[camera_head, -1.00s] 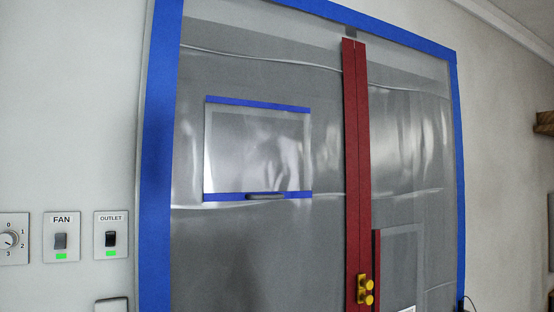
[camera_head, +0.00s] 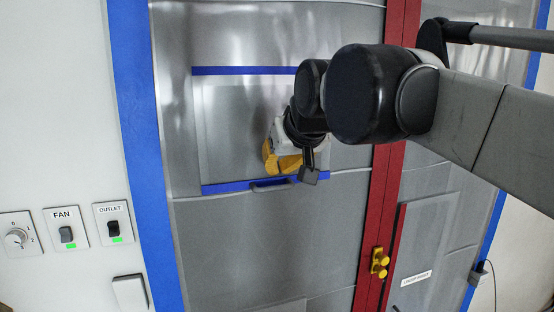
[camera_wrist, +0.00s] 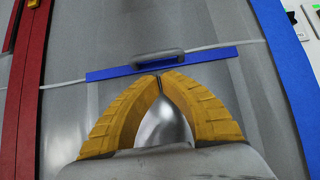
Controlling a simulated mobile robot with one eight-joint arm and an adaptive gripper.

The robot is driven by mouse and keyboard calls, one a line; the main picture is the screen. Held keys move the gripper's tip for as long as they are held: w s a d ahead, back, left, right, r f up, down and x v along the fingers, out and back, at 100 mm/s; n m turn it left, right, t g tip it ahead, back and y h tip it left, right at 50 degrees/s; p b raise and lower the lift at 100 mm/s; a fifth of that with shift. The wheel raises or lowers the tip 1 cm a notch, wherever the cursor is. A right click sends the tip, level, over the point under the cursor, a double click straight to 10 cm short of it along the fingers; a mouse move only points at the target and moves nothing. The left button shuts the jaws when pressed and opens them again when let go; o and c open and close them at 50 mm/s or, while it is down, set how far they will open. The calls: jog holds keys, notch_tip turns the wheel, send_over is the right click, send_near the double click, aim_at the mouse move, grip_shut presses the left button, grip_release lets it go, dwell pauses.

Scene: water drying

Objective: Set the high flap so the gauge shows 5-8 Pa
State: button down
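The high flap (camera_head: 225,125) is a clear plastic panel on the grey sheeting, with a blue strip along its top and another blue strip (camera_head: 225,188) along its bottom. A small grey handle (camera_head: 270,184) sits on the bottom strip; it also shows in the wrist view (camera_wrist: 158,58). My gripper (camera_head: 284,172) is in front of the flap's lower right part. In the wrist view, its yellow fingertips (camera_wrist: 160,77) meet just short of the blue strip and handle, with nothing seen between them. Whether they touch the strip is unclear. No gauge is in view.
A red zip strip (camera_head: 375,215) with yellow pulls (camera_head: 379,262) runs down the sheeting. Left of the blue frame (camera_head: 140,130) are a dial (camera_head: 17,238), a FAN switch (camera_head: 66,232) and an OUTLET switch (camera_head: 114,226). My arm crosses the upper right.

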aim_at(270, 181)
jog(key=x, duration=0.7)
jog(key=shift+w+f+p, duration=0.1)
jog(key=shift+w+p, duration=0.05)
jog(key=shift+p, duration=0.15)
jog(key=s+d+r+g+h+p, duration=0.1)
jog(key=s+d+r+g+p, duration=0.1)
jog(key=s, duration=0.5)
jog(key=s+d+r+g+h+p, duration=0.1)
jog(key=s+d+r+g+p, duration=0.1)
jog(key=s+r+g+p, duration=0.2)
jog(key=s+r+p, duration=0.2)
jog(key=s+p, duration=0.1)
jog(key=s, duration=0.1)
jog(key=shift+d+g, duration=0.2)
jog(key=shift+g, duration=0.2)
